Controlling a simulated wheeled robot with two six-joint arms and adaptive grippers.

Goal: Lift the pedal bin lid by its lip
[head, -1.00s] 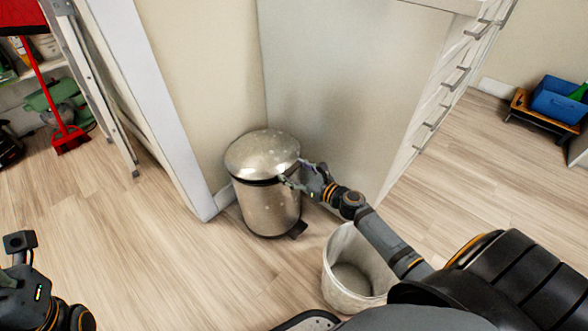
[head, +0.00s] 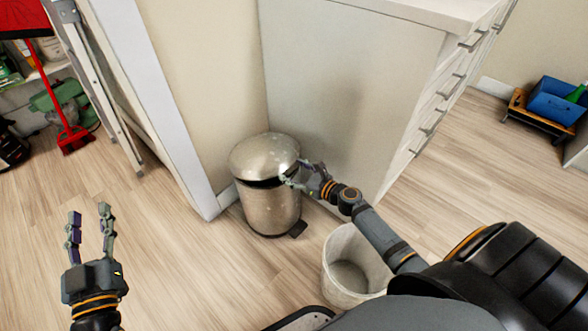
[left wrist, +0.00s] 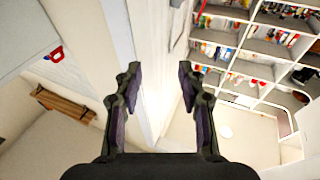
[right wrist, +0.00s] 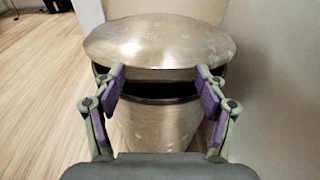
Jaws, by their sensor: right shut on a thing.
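The metal pedal bin (head: 270,210) stands upright in the corner, with its pedal (head: 298,229) low at the front right. Its domed lid (head: 262,155) is slightly raised on my side. A dark gap under the lid shows in the right wrist view, below the lid's front edge (right wrist: 160,73). My right gripper (head: 287,175) is shut on the lid's lip, its fingertips (right wrist: 160,75) at two sides of that edge. My left gripper (head: 89,212) is open and empty, raised over the floor at the left, and its spread fingers show in the left wrist view (left wrist: 157,75).
A white open waste basket (head: 352,275) stands right of the bin, below my right arm. A white drawer cabinet (head: 350,90) and wall are close behind the bin. A ladder (head: 100,80) and red broom (head: 72,138) stand at the left.

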